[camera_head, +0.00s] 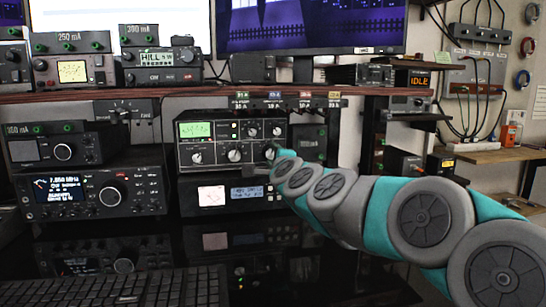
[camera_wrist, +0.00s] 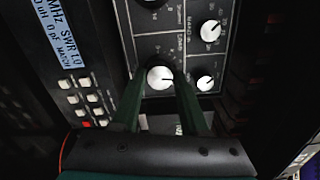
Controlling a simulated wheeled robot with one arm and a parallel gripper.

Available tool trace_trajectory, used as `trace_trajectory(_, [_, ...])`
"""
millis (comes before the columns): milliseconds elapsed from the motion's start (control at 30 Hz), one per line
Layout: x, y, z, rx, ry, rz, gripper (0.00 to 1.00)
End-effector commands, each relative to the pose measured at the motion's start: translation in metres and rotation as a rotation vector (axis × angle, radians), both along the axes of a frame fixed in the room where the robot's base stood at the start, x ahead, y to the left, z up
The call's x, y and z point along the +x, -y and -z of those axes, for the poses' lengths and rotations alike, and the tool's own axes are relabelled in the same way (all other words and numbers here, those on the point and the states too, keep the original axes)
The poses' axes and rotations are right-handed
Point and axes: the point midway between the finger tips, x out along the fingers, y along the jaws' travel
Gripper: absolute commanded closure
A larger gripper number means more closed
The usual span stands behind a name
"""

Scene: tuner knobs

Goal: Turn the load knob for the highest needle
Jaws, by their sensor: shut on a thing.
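The tuner (camera_head: 216,143) is a black box with a lit green meter (camera_head: 195,129) at its upper left and several white-faced knobs. The meter's needle is too small to read. My gripper (camera_head: 262,164) is at the tuner's lower right, and my arm covers part of that corner. In the wrist view, my gripper's two dark green fingers (camera_wrist: 160,92) are shut on a round white-faced knob (camera_wrist: 160,77) with a short dark pointer mark. The sideways lettering beside this knob is hard to read; it appears to be the load knob.
Two other knobs (camera_wrist: 210,30) (camera_wrist: 205,83) sit close to the right of the held one. A second radio (camera_head: 228,195) with a lit display is under the tuner. A radio stack (camera_head: 92,192) stands left, and a shelf (camera_head: 130,97) runs above.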

Motion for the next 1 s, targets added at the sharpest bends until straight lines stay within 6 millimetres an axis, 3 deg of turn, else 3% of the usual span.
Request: trace_trajectory(1000, [0.0002, 0.0003, 0.0028, -0.891, 0.255, 0.0, 1.0])
